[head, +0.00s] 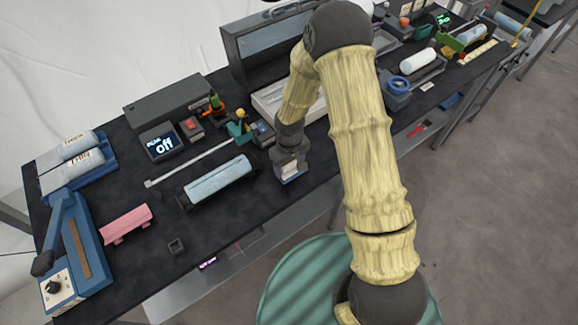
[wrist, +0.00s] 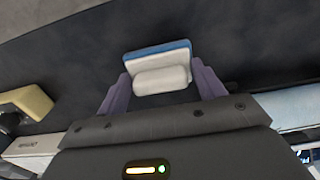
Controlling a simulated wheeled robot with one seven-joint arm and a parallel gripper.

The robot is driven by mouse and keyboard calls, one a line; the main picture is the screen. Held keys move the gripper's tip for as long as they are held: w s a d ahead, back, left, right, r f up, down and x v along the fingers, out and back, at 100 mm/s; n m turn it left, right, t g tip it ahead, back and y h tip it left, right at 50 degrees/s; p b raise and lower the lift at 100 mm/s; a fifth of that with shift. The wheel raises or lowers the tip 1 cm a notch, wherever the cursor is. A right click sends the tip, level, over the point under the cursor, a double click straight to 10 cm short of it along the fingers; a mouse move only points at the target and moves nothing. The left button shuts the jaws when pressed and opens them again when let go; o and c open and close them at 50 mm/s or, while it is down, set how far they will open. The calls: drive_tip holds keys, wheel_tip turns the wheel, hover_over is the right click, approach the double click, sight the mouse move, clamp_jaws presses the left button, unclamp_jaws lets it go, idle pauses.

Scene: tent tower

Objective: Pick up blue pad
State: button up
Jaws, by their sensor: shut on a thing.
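My gripper (wrist: 161,76) has purple fingers, seen in the wrist view on both sides of a small white block with a blue layer, the blue pad (wrist: 158,50). The fingers are shut on its white part; the blue layer shows along the far edge. In the head view my gripper (head: 291,174) points down near the front edge of the dark table (head: 225,225), right of a light blue roll (head: 218,180). The pad is mostly hidden there by the gripper. I cannot tell whether it touches the table.
A grey open case (head: 262,50) and a white tray (head: 270,100) stand behind my gripper. The table front between roll and edge is mostly clear.

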wheel_tip(320, 180, up, 10)
drive_tip(key=shift+f+b, duration=0.2)
drive_tip(key=shift+b, duration=0.65)
